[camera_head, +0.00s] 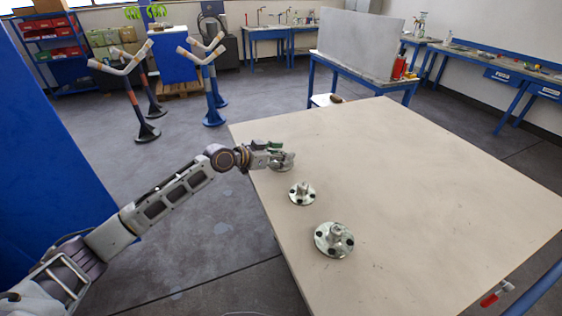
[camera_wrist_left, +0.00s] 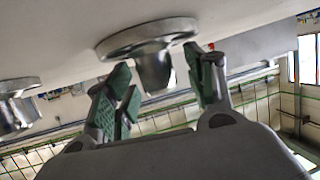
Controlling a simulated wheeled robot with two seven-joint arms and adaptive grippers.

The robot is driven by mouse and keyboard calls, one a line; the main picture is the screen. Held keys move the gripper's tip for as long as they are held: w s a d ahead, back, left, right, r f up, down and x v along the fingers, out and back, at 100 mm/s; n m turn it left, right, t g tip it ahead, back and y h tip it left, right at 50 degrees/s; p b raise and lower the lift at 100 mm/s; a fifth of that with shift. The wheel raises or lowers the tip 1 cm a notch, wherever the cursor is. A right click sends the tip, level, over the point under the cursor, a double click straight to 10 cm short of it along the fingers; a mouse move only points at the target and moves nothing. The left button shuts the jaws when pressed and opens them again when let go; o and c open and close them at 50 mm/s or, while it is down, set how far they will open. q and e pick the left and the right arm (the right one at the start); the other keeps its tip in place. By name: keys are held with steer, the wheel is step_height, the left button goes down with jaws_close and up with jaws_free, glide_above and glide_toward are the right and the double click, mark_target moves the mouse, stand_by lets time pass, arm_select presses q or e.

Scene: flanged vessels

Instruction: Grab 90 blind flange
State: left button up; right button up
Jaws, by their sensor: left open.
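Three metallic flanges stand in a row along the left side of the table: a large near one (camera_head: 333,240), a smaller middle one (camera_head: 302,194) and a far one (camera_head: 281,168), partly covered by my gripper. No size marks are readable, so I cannot tell which is the 90 blind flange. My left gripper (camera_head: 283,157) is open at the far flange. In the left wrist view, which looks upside down, the far flange (camera_wrist_left: 147,36) has its stub between the green-padded fingers (camera_wrist_left: 162,68), with gaps visible on both sides. Another flange (camera_wrist_left: 18,84) shows at the left edge. My right gripper is out of view.
The beige table (camera_head: 430,190) is bare to the right of the flanges. Its left edge runs close beside them. A blue-framed bench with a grey panel (camera_head: 358,45) stands behind it. Posts with forked tops (camera_head: 208,85) stand on the floor at the back left.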

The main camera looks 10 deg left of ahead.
arm_select(q)
jaws_close()
stand_by(0.4)
steer(key=shift+r, duration=0.1)
steer(key=shift+r, duration=0.1)
steer(key=shift+r+b, duration=0.5)
steer(key=shift+r, duration=4.45)
